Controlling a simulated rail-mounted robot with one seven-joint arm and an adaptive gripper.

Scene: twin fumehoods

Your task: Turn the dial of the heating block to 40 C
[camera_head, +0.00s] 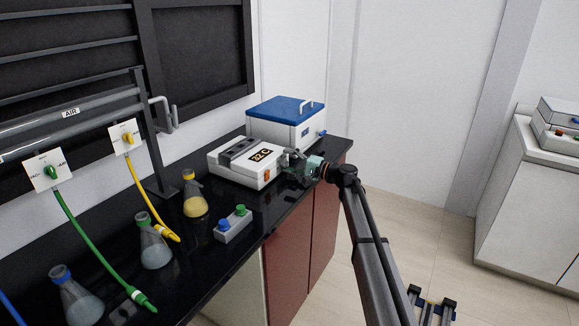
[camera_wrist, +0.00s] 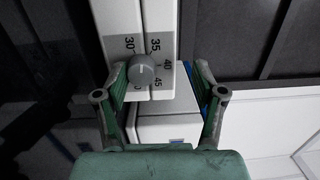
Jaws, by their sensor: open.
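The heating block (camera_head: 236,172) is a white box with dark slots on top, on the black bench; its front display (camera_head: 261,155) appears to read 32 C. In the wrist view its grey round dial (camera_wrist: 146,71) sits on the white front panel, with labels 30, 35, 40 and 45 around it. A small pale mark shows on the dial's face, but I cannot tell exactly which number it points at. My gripper (camera_head: 299,165) is at the block's right front end. In the wrist view my gripper (camera_wrist: 160,78) is open, its green-padded fingers spread around the dial's sides, the left one closer.
A white box with a blue lid (camera_head: 286,112) stands just behind the block. A small box with blue and green knobs (camera_head: 234,224), flasks (camera_head: 194,199) and yellow (camera_head: 140,185) and green (camera_head: 85,240) hoses lie to the left. Open floor (camera_head: 420,225) is right of the bench.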

